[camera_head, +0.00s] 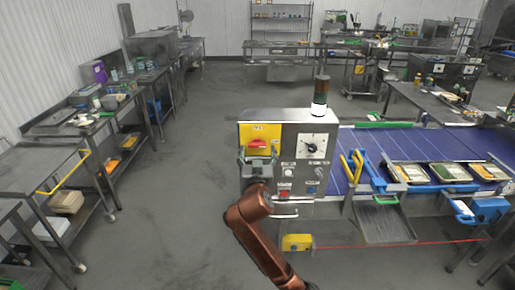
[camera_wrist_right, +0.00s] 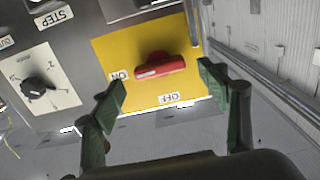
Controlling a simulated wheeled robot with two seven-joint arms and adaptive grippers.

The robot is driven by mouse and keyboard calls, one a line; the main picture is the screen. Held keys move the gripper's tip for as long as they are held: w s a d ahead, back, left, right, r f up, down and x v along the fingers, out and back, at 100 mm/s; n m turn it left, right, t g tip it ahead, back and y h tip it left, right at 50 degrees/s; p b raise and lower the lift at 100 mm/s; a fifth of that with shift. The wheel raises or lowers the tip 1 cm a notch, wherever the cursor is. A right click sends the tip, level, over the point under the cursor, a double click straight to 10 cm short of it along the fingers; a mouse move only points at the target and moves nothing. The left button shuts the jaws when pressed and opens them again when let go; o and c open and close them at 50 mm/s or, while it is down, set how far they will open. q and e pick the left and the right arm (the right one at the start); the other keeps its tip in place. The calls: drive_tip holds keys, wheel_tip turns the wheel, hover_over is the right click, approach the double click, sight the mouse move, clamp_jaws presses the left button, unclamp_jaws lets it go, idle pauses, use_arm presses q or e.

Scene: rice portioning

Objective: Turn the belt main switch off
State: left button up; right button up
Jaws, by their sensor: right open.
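The belt main switch has a red handle (camera_head: 257,143) on a yellow plate (camera_head: 246,131) at the upper left of the steel control cabinet. In the right wrist view the red handle (camera_wrist_right: 160,68) lies nearly level on the yellow plate (camera_wrist_right: 112,48), its left end towards the ON label (camera_wrist_right: 121,76). The OFF label (camera_wrist_right: 168,98) is below it in that upside-down view. My right gripper (camera_head: 258,158) is in front of the cabinet, just below the handle. In the wrist view its green fingertips (camera_wrist_right: 163,84) are spread, apart from the handle, with nothing between them. My left gripper is not in view.
The cabinet also bears a black dial (camera_head: 311,148), small buttons and a signal tower (camera_head: 320,96). A blue belt (camera_head: 345,180) with filled trays (camera_head: 450,173) runs off to the right. Open floor (camera_head: 190,190) lies to the left, before the side tables.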

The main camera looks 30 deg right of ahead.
sight(257, 145)
drive_tip(key=shift+x, duration=1.1)
drive_tip(key=shift+a, duration=0.1)
drive_tip(key=c, duration=1.2)
